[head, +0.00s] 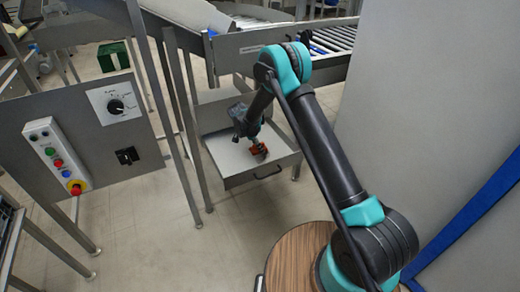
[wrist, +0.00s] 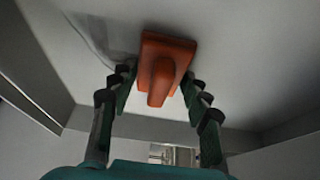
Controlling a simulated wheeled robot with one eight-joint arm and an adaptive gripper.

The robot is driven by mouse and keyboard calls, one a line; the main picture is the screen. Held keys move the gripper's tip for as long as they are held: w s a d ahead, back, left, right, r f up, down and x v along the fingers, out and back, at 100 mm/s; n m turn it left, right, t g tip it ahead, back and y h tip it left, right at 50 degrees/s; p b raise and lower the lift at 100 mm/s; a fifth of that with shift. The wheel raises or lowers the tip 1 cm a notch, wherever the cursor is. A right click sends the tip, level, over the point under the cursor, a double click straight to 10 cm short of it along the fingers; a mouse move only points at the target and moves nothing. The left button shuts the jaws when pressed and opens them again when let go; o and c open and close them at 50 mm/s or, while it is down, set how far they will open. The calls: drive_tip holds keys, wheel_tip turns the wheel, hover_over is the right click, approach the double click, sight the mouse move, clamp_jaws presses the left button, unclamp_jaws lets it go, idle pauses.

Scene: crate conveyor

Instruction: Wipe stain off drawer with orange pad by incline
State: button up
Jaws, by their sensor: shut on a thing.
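The drawer (head: 224,158) is pulled open below the conveyor; its pale floor fills much of the wrist view (wrist: 235,60). The orange pad (head: 258,149) is inside the drawer, toward its right part. It has a raised grip and shows clearly in the wrist view (wrist: 168,48). My gripper (wrist: 158,84) points down into the drawer and is shut on the pad's grip, with a finger on each side. A dark grey smudge (wrist: 103,42) with a thin line lies on the drawer floor left of the pad. Whether the pad touches the floor is hard to tell.
A control panel (head: 95,135) with a dial and coloured buttons stands at the left. Metal posts (head: 185,125) rise beside the drawer. The incline (head: 185,12) and roller conveyor (head: 335,38) are above and behind it. A large grey wall (head: 440,100) stands at the right.

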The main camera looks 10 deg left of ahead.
sight(267, 159)
drive_tip(key=shift+w+a+f, duration=0.1)
drive_tip(key=shift+w+f, duration=0.05)
drive_tip(key=shift+s+d, duration=0.7)
drive_tip(key=shift+s, duration=0.35)
drive_tip(key=shift+s+d, duration=0.75)
drive_tip(key=shift+s, duration=0.35)
drive_tip(key=shift+s+d, duration=0.7)
drive_tip(key=shift+s, duration=0.35)
drive_tip(key=shift+s+d+f, duration=0.1)
drive_tip(key=shift+s+d, duration=0.45)
drive_tip(key=shift+s, duration=0.3)
drive_tip(key=shift+s+d, duration=0.5)
drive_tip(key=shift+s, duration=0.3)
drive_tip(key=shift+c, duration=0.2)
drive_tip(key=shift+o, duration=0.2)
drive_tip(key=shift+d+r, duration=0.15)
drive_tip(key=shift+r, duration=2.85)
drive_tip(key=shift+w+r, duration=0.1)
drive_tip(key=shift+r, duration=0.1)
